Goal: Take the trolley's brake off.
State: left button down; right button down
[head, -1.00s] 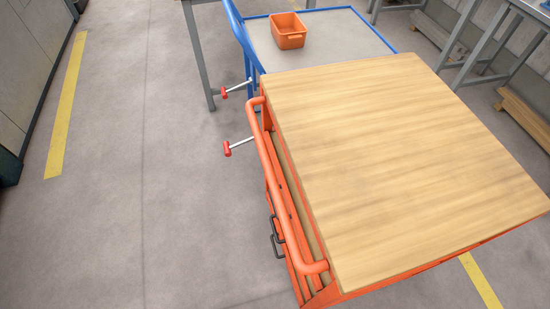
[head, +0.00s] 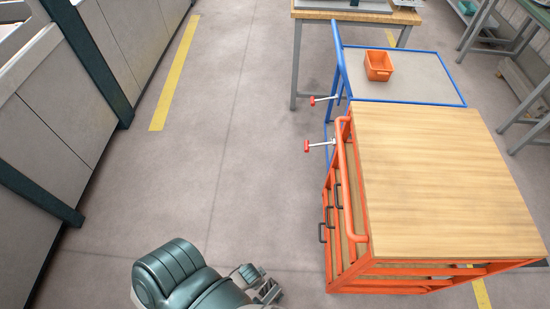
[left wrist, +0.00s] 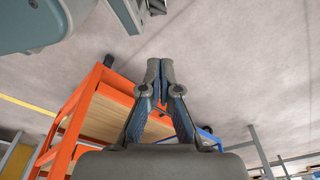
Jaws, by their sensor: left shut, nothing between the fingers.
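An orange trolley (head: 352,215) with a wooden top (head: 440,180) stands at the right in the head view. Beyond it is a blue-framed trolley (head: 440,82) with a grey top. Two levers with red ends stick out to the left: a far lever (head: 322,99) by the blue frame and a near lever (head: 318,145) by the orange handle (head: 347,185). I cannot tell which trolley the near lever belongs to. My left gripper (head: 268,290) is low at the bottom, left of the orange trolley and apart from both levers. Its fingers (left wrist: 159,72) are together and empty in the left wrist view.
An orange bin (head: 379,65) sits on the blue trolley. A wooden-topped table (head: 310,15) stands behind it. Grey cabinets (head: 85,90) line the left side. The floor (head: 220,150) between cabinets and trolleys is clear.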

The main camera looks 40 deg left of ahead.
aim_at(307, 146)
jog(key=j+u, duration=0.2)
jog(key=j, duration=1.5)
jog(key=i, duration=0.05)
